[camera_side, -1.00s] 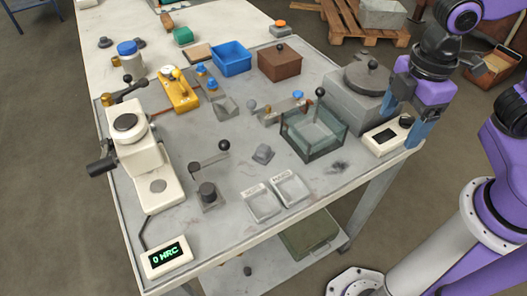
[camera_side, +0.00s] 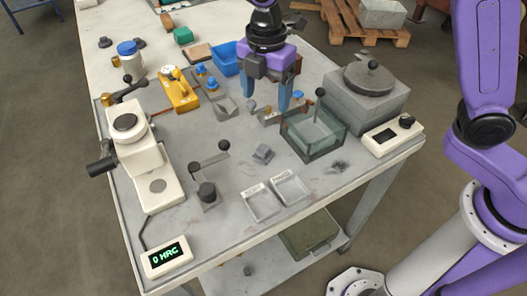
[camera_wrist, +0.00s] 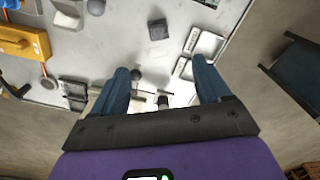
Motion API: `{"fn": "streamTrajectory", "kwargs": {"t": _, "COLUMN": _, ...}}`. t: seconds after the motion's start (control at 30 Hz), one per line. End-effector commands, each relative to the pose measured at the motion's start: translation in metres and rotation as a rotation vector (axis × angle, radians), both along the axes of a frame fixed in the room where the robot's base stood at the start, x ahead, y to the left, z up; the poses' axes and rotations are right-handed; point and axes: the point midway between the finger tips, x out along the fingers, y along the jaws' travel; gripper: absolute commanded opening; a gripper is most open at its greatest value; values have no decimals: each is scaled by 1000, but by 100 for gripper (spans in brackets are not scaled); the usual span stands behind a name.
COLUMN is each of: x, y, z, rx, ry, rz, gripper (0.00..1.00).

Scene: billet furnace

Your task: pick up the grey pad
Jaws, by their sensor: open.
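A small grey pad (camera_side: 263,153) lies on the bench between the glass tank and the lever stand. It also shows as a small dark grey square in the wrist view (camera_wrist: 158,29), beyond my fingertips. My gripper (camera_side: 266,98) points down above the bench behind the tank, with its blue fingers apart and nothing between them. In the wrist view my gripper (camera_wrist: 160,67) is also open. The pad is apart from the gripper, nearer the side camera.
The glass tank (camera_side: 314,146) stands right of the pad. Two labelled trays (camera_side: 262,205) lie in front, and the lever stand (camera_side: 208,194) is at left. A yellow tool (camera_side: 180,92) and blue bin (camera_side: 226,62) are behind. Bare bench surrounds the pad.

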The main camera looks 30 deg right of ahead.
Motion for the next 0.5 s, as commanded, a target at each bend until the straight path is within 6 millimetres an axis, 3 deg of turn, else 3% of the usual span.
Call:
{"fn": "streamTrajectory", "kwargs": {"t": 0.17, "x": 0, "y": 0, "z": -23, "rx": -3, "ry": 3, "rz": 3, "gripper": 77}}
{"fn": "streamTrajectory", "kwargs": {"t": 0.5, "x": 0, "y": -1, "z": -87, "rx": -5, "ry": 4, "rz": 1, "gripper": 77}}
